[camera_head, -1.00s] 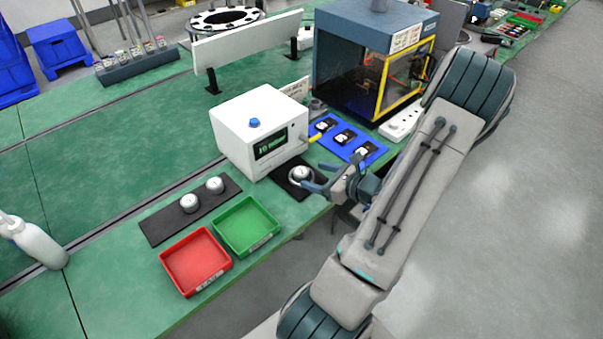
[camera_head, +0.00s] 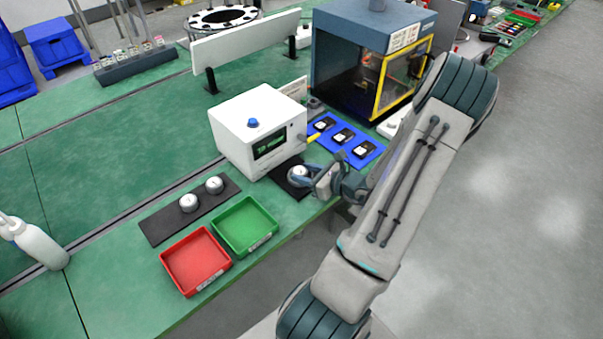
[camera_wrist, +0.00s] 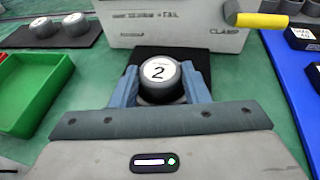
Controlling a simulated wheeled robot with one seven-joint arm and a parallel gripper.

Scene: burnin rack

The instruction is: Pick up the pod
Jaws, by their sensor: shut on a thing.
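The pod (camera_wrist: 160,78) is a round grey puck with a white top marked "2". It stands upright at the black pad (camera_wrist: 190,56) in front of the white tester box. My gripper (camera_wrist: 161,92) has its blue fingers closed on the pod's left and right sides. In the head view the pod (camera_head: 299,171) shows between the fingers of my gripper (camera_head: 303,178), low at the pad. I cannot tell whether it touches the pad. Two similar pods (camera_head: 189,202) (camera_head: 214,185) stand on a dark mat (camera_head: 160,226) to the left.
The white box (camera_head: 250,130) with a blue button and yellow-handled clamp (camera_head: 313,138) stands just behind. A green tray (camera_head: 246,226) and red tray (camera_head: 196,261) lie to the left. A blue mat (camera_head: 322,138) with several black devices and a blue oven cabinet (camera_head: 340,50) are behind right.

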